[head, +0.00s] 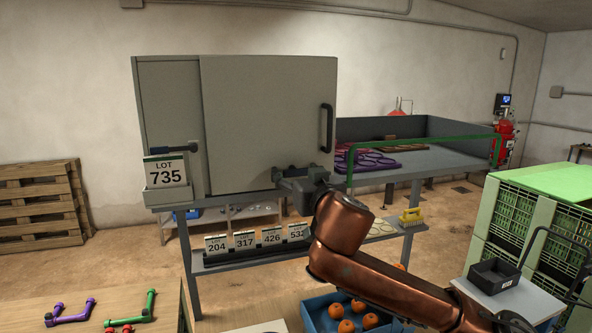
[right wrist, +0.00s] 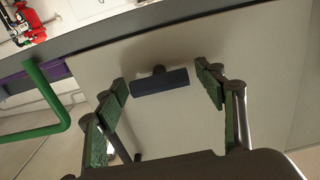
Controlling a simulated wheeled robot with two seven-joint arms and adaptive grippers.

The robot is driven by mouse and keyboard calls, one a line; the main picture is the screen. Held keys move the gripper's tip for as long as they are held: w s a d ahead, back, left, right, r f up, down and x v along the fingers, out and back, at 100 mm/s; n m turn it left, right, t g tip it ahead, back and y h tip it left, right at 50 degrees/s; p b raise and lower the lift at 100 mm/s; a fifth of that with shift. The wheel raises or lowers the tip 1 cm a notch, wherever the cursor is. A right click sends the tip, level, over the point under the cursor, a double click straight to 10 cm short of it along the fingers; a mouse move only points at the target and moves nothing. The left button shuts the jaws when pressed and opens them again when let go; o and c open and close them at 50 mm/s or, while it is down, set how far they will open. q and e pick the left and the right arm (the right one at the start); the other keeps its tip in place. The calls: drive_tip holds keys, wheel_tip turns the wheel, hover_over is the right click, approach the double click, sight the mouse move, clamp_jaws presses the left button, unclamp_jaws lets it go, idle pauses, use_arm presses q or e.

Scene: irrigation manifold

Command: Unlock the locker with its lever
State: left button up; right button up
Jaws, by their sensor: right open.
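The grey locker (head: 268,115) stands on a metal table, its large door shut. A black upright handle (head: 327,128) is on the door's right side. My right gripper (head: 287,178) is in front of the door's lower right part. In the right wrist view its green-padded fingers (right wrist: 165,88) are spread, with a dark bar (right wrist: 160,81) on a short stub beyond them, apart from both. I cannot tell which fitting this bar is. My left gripper is out of view.
Several numbered cards (head: 245,241) stand on the shelf below. A green-railed tray table (head: 425,165) adjoins the locker on the right. Green crates (head: 540,215) stand at far right.

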drive_tip(key=shift+w, duration=0.15)
drive_tip(key=shift+c, duration=0.2)
drive_tip(key=c, duration=1.1)
